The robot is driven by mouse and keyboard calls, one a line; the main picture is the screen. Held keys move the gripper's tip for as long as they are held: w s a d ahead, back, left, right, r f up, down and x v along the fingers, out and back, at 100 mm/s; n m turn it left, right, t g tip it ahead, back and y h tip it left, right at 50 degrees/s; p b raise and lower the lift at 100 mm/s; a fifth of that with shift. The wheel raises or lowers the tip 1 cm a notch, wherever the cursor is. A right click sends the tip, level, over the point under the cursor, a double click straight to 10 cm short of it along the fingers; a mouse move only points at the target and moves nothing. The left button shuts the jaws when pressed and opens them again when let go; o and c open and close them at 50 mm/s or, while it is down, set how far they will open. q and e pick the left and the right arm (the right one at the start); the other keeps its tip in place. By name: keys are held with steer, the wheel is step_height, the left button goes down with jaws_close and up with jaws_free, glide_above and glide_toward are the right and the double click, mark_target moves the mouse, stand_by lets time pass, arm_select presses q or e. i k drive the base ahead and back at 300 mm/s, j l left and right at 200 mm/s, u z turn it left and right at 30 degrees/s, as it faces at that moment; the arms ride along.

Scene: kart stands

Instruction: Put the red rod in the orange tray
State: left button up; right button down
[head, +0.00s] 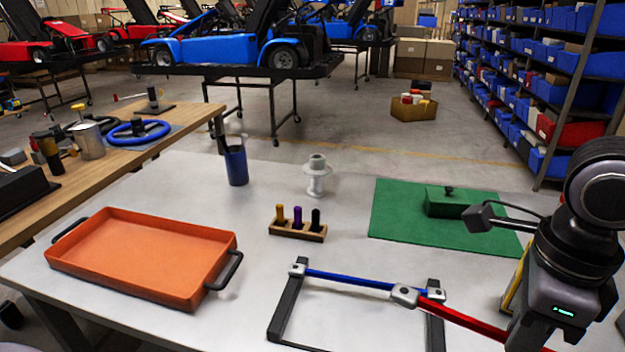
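The red rod (470,320) slants from the right post of a dark stand (287,310) down to the right, where it passes under my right gripper (530,342). A blue rod (350,279) lies across the stand. A grey block (404,295) sits where the blue rod and the red rod come close; I cannot tell if they are joined. My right gripper points down over the red rod's near end; its fingertips are hidden, so its grip is unclear. The orange tray (150,252) is empty, at the left of the table. My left gripper is not in view.
A wooden block with coloured pegs (297,231), a white spool (317,178) and a blue cup (236,163) stand behind the stand. A green mat (400,215) carries a green box (450,201). Table between tray and stand is clear.

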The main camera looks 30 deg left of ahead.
mark_target(128, 271)
steer(key=k+u, duration=0.3)
steer(key=j+u, duration=0.1)
steer(key=u, duration=2.1)
steer(key=i+l+u, duration=0.1)
steer(key=i, duration=0.2)
steer(key=i+l+u, duration=0.1)
steer(key=i, duration=0.2)
